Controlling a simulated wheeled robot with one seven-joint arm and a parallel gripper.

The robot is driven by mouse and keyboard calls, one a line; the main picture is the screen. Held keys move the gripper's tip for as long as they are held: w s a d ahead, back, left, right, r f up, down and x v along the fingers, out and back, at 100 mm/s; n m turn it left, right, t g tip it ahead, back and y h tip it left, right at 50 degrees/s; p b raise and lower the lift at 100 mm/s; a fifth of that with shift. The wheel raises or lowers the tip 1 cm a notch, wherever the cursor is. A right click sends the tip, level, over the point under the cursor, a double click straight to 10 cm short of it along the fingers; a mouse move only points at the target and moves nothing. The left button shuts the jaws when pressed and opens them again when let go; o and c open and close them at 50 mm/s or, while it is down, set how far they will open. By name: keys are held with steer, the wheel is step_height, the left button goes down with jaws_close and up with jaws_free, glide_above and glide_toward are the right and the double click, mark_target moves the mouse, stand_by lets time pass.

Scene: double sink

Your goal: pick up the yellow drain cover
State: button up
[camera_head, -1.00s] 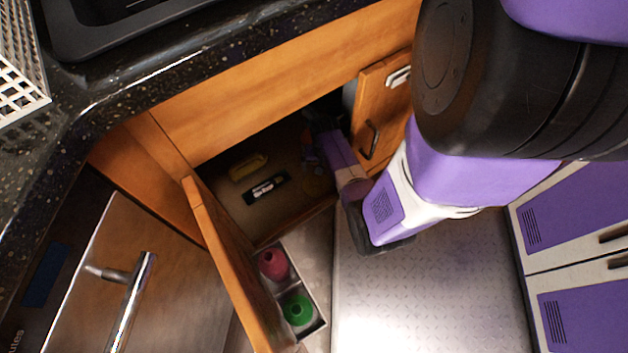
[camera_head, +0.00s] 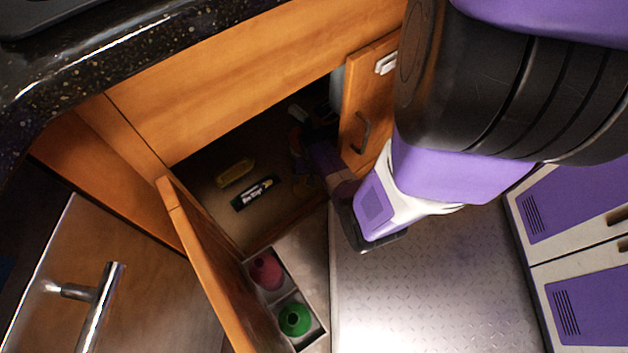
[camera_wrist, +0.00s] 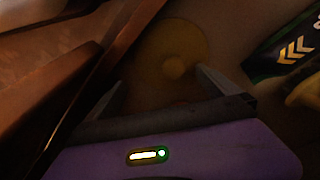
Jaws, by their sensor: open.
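The yellow drain cover (camera_wrist: 170,45) is a round, dim yellow disc with a small central knob in the wrist view. It lies on the cabinet floor, beyond and between my fingertips. In the head view, a small dark-yellow patch of it (camera_head: 304,186) shows beside my forearm inside the cabinet. My gripper (camera_wrist: 160,88) is open, with one finger on each side below the disc in the wrist picture. No contact with the cover can be made out. In the head view my gripper is dark and mostly lost in shadow.
A black labelled pack (camera_head: 255,193) and a yellow oblong item (camera_head: 236,172) lie on the cabinet floor. A bin holds red (camera_head: 266,271) and green (camera_head: 295,319) items. Brown wood fills the wrist view's left.

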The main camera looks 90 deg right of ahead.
steer(key=c, duration=1.6)
steer(key=shift+s+a+f, duration=0.1)
steer(key=shift+a, duration=0.1)
jaws_close()
steer(key=shift+a, duration=0.1)
steer(key=shift+f, duration=0.1)
step_height(320, 180, up, 20)
steer(key=p, duration=1)
steer(key=shift+d+r, duration=0.2)
steer(key=shift+d, duration=0.1)
steer(key=c, duration=0.6)
jaws_free()
steer(key=o, duration=1.2)
jaws_free()
steer(key=shift+c, duration=0.2)
